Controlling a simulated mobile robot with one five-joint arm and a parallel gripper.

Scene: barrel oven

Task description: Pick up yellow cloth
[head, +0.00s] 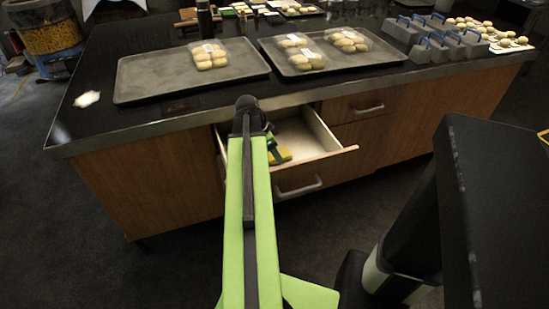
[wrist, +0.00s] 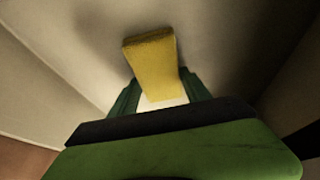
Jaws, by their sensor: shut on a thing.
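The yellow cloth (wrist: 153,65) is in the middle of the wrist view, over the pale floor of an open drawer. My gripper (wrist: 160,88) has its green fingers on either side of the cloth's lower part and is shut on it. The far end of the cloth sticks out past the fingertips. In the head view, the cloth (head: 281,154) shows as a small yellow patch inside the drawer (head: 318,134), partly hidden by my arm. I cannot tell whether the cloth touches the drawer floor.
The drawer's walls stand close around my gripper. The black countertop (head: 350,83) is above, with a left tray (head: 135,80) and a right tray (head: 380,55) holding packs of buns. Grey blocks with blue handles (head: 440,45) stand at the right. Another drawer handle (head: 298,187) is below.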

